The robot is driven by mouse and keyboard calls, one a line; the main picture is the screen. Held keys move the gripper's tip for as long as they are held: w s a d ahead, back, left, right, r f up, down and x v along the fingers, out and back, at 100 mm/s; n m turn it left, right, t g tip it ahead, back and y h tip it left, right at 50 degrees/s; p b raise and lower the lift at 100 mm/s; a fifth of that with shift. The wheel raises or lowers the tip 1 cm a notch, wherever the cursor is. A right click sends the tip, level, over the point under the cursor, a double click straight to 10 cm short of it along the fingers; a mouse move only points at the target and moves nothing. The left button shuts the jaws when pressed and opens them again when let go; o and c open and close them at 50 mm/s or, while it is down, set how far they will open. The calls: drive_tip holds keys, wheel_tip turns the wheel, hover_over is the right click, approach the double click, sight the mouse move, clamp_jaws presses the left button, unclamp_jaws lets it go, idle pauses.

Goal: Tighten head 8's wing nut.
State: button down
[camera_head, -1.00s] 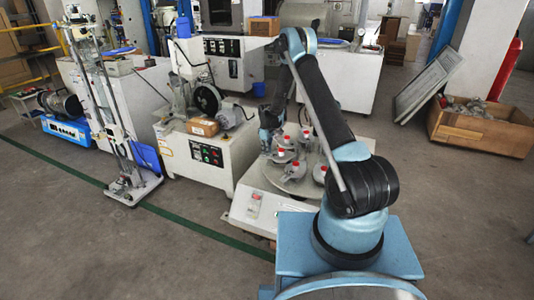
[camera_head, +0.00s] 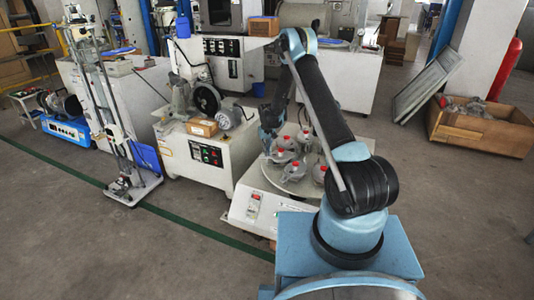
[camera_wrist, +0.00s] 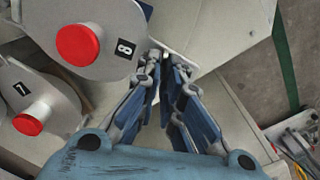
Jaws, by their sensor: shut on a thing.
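Head 8 is a grey plate (camera_wrist: 112,22) with a red knob (camera_wrist: 78,45) and a black "8" label (camera_wrist: 125,48), at the upper left of the wrist view. My gripper (camera_wrist: 162,62) is right beside its right edge, with the blue-padded fingers drawn close together at the tips. It is shut on a small metal part at head 8's edge, which looks like the wing nut; the fingertips hide most of it. In the head view my gripper (camera_head: 270,132) is low at the left side of the turntable (camera_head: 268,180); which head there is number 8 cannot be told.
Head 7, with its red knob (camera_wrist: 28,124), lies just below head 8 in the wrist view. Several red-knobbed heads crowd the turntable. A white machine (camera_head: 240,150) with a motor stands close on the left. Open floor lies to the right.

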drive_tip(key=shift+m, duration=1)
drive_tip(key=c, duration=1.8)
unclamp_jaws()
drive_tip(key=shift+o, duration=0.2)
drive_tip(key=shift+r, duration=0.1)
wheel_tip(320, 180, up, 12)
